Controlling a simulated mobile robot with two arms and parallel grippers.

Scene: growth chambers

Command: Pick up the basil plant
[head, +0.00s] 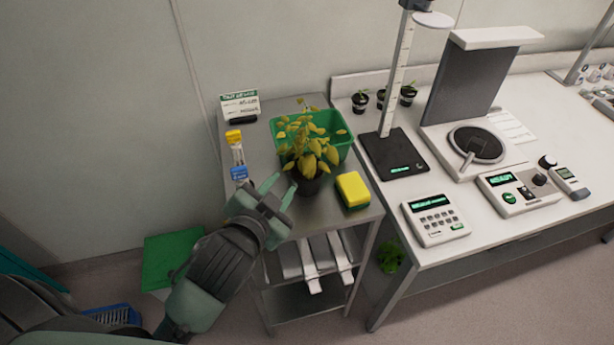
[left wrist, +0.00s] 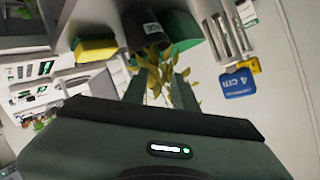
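The basil plant (head: 310,152) has yellow-green leaves and stands in a dark pot (head: 308,186) on the steel cart, in front of a green bin. My left gripper (head: 282,187) is just to the left of the pot, with its fingers apart and nothing held. In the left wrist view the pot (left wrist: 145,28) shows beyond the fingertips, and leaves (left wrist: 155,72) show in the gap between the fingers. Whether a finger touches the leaves I cannot tell. My right gripper is not in view.
On the cart (head: 330,212) are the green bin (head: 338,128), a yellow-green sponge (head: 352,190), yellow and blue tagged items (head: 237,155) and a sign card (head: 240,105). A bench at right holds a height stand (head: 395,150), instruments and small dark pots (head: 360,101).

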